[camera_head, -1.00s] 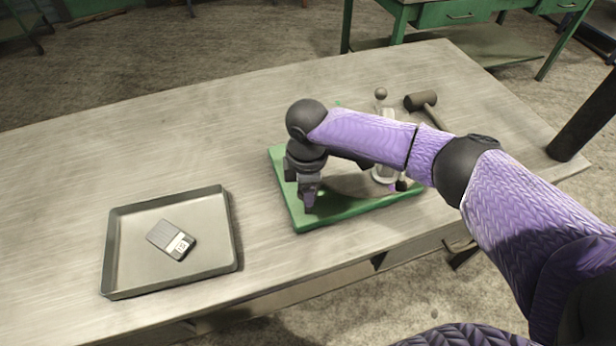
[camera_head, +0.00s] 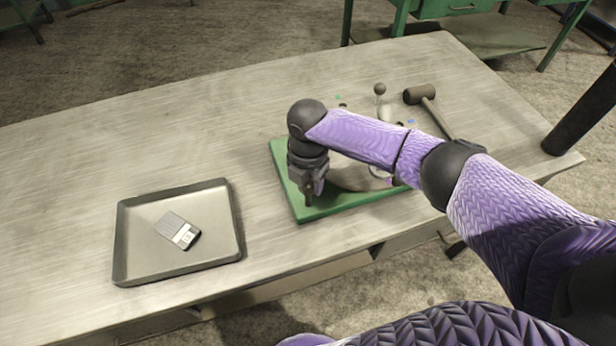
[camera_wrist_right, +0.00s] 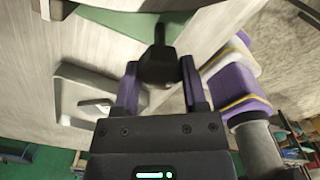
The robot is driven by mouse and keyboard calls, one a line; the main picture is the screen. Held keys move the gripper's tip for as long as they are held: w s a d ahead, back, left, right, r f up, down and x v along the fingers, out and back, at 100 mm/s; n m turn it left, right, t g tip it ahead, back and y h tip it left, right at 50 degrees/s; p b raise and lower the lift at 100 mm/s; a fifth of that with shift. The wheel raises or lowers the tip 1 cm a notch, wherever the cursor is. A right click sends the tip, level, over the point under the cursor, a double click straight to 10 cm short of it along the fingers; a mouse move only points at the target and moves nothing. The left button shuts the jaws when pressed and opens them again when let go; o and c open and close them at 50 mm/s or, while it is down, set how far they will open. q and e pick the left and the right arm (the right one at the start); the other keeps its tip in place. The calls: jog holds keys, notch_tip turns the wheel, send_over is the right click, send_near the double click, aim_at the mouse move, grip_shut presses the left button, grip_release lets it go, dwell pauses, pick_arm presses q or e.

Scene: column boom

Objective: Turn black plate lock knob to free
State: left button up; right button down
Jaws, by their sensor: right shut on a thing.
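A green base plate (camera_head: 345,206) lies on the table. A metal part on it is mostly hidden behind my right arm. My right gripper (camera_head: 313,188) points down at the plate's front left. In the right wrist view, its purple fingers (camera_wrist_right: 160,82) are shut on a black knob (camera_wrist_right: 156,66), one finger on each side. A narrow black pointer sticks out from the knob, towards the top of that view. The knob is hidden by the gripper in the head view, and no free or lock mark can be read. My left gripper is not in view.
A grey metal tray (camera_head: 128,240) at the left holds a small grey-and-white disk-like item (camera_head: 178,230). A mallet (camera_head: 420,95) lies at the back right, beside an upright lever with a round knob (camera_head: 380,89). The table (camera_head: 90,165) between tray and back edge is bare.

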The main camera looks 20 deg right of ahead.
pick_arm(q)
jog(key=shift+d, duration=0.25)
pick_arm(e)
jog(key=shift+n, duration=0.7)
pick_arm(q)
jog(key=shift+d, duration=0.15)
pick_arm(e)
jog(key=shift+n, duration=0.3)
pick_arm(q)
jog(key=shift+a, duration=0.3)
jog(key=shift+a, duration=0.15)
pick_arm(e)
jog(key=shift+c, duration=0.7)
grip_release()
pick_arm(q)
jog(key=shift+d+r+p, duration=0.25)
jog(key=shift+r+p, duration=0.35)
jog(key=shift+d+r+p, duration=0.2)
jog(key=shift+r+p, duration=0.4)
pick_arm(e)
notch_tip(320, 180, up, 10)
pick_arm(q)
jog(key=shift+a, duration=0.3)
pick_arm(e)
jog(key=shift+a, duration=0.1)
